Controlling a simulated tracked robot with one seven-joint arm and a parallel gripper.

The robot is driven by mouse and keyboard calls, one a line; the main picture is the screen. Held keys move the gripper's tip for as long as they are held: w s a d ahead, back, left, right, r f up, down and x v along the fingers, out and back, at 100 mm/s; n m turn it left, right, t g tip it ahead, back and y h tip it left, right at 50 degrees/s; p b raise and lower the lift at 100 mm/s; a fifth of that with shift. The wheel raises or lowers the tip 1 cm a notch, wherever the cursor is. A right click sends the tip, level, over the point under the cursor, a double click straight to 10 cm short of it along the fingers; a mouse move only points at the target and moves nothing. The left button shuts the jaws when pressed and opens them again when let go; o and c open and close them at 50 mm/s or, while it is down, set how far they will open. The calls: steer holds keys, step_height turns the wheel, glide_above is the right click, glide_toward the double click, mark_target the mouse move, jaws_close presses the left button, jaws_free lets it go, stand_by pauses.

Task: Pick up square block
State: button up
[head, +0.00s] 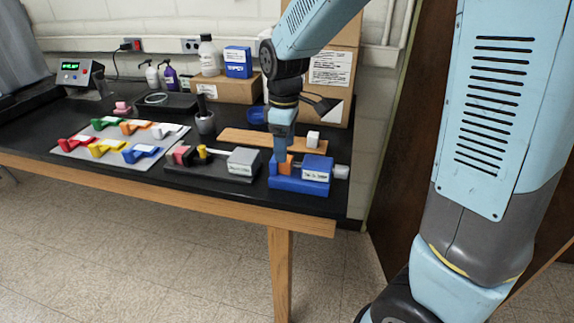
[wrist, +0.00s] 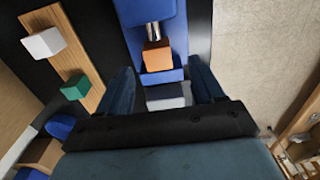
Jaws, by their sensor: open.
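An orange block (head: 286,166) with square faces sits in a blue vise-like fixture (head: 305,186) at the table's front right. In the wrist view the orange block (wrist: 157,56) lies between a silver rod and a blue jaw (wrist: 165,76). My gripper (head: 280,153) points down at the orange block in the head view and partly hides it. In the wrist view my gripper (wrist: 162,68) is open, with one finger on each side of the fixture's line. Nothing is held. I cannot tell the exact height of the fingertips above the block.
A wooden board behind carries a white cube (wrist: 43,42) and a green block (wrist: 75,87). A grey-and-black fixture (head: 215,167) stands left of the blue one. Coloured parts lie on a grey mat (head: 85,152) farther left. Cardboard boxes (head: 331,75) stand behind.

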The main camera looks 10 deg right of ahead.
steer(key=shift+d+f, duration=0.15)
steer(key=shift+f, duration=1.5)
steer(key=shift+c, duration=0.4)
steer(key=c, duration=1.1)
